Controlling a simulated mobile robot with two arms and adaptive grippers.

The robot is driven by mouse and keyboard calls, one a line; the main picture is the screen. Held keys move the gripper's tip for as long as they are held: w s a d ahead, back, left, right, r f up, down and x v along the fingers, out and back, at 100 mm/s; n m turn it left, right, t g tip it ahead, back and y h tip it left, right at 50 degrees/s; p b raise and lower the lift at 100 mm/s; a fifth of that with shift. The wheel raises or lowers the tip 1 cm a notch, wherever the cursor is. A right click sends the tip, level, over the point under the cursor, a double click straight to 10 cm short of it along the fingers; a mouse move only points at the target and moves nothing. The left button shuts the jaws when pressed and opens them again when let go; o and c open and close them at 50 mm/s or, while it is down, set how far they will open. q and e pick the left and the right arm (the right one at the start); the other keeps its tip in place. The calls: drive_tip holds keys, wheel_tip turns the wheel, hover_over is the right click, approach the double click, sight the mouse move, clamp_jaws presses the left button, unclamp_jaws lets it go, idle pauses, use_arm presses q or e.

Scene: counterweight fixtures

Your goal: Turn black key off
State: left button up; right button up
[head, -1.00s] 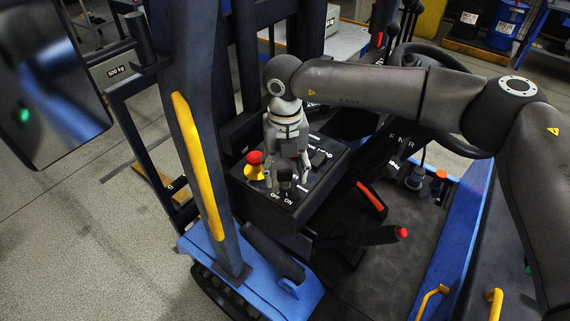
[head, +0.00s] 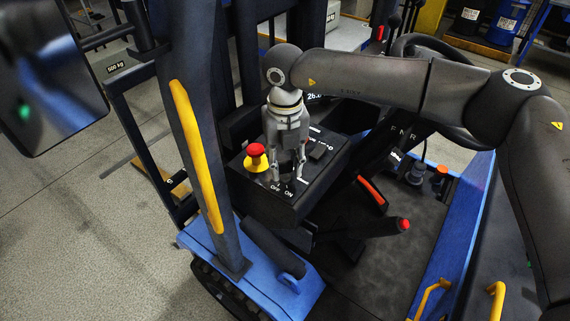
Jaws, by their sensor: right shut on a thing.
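The black key (head: 286,173) stands on the dark control panel (head: 265,204), just above the white OFF and ON labels. It is small and mostly hidden between my fingers, so I cannot tell exactly which label it points to. My right gripper (head: 287,176) reaches down from above and is shut on the black key, with one finger on either side. My left gripper is not in view.
A red emergency button (head: 255,150) on a yellow base sits close to the left of my right gripper. A black switch (head: 318,150) is to its right. A lever with a red tip (head: 403,225) and a steering wheel (head: 440,62) lie farther right.

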drive_tip(key=n+b, duration=0.2)
drive_tip(key=b, duration=0.1)
drive_tip(key=n+b, duration=0.2)
drive_tip(key=b, duration=0.1)
drive_tip(key=shift+f+n, duration=0.2)
drive_tip(key=shift+n, duration=0.2)
drive_tip(key=shift+r+n+b, duration=0.1)
drive_tip(key=shift+n+b, duration=0.8)
drive_tip(key=shift+n, duration=0.1)
drive_tip(key=shift+r+n+b, duration=0.15)
drive_tip(key=shift+n+b, duration=0.25)
drive_tip(key=shift+n, duration=0.3)
drive_tip(key=o, duration=1)
